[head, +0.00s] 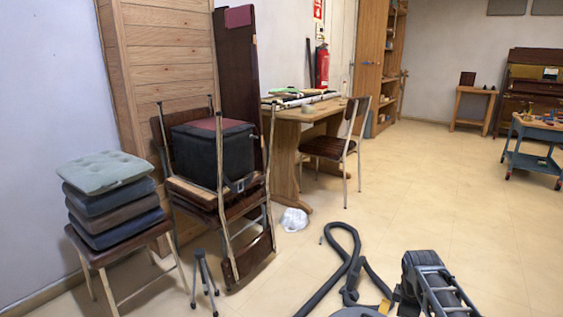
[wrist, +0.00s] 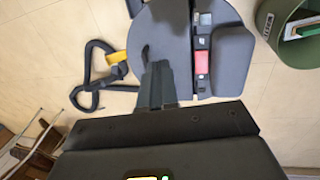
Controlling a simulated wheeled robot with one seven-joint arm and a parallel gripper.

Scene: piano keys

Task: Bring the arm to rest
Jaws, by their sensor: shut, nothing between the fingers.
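My gripper (wrist: 159,70) shows in the wrist view as two grey fingers set together, with nothing held between them. Its wide dark body fills the lower part of that view. The fingers point toward the dark rounded top of my own base, which lies beyond them. From this view I cannot tell whether the fingertips touch it or are apart. I cannot make out the fingertips in the head view.
A black hose (head: 340,268) lies looped on the floor ahead, and also shows in the wrist view (wrist: 85,75). A green bin (wrist: 268,22) stands right in the wrist view. Stacked chairs (head: 215,185) stand left, a desk (head: 287,150) behind.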

